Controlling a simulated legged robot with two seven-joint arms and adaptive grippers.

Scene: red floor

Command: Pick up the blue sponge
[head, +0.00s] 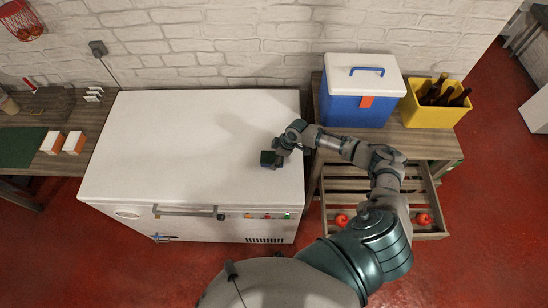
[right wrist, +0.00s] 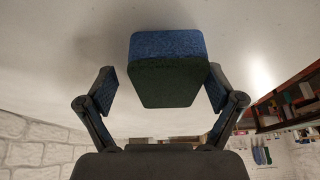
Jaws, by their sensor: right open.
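The blue sponge (head: 269,160) with a dark green side sits on the white chest freezer's lid, near its right edge. In the right wrist view the sponge (right wrist: 168,70) is large, its blue face and dark green face both visible. My right gripper (head: 280,151) is at the sponge in the head view. In the right wrist view my right gripper (right wrist: 161,90) is open, with one finger on each side of the sponge and a visible gap on the left; the right finger is very close to the sponge's edge. My left gripper is not in view.
The white freezer (head: 180,130) has a wide clear lid to the left. A blue and white cooler (head: 350,102) and a yellow crate of bottles (head: 418,111) stand on a wooden table at right. A slatted drawer (head: 345,198) holds red fruit beneath my right arm.

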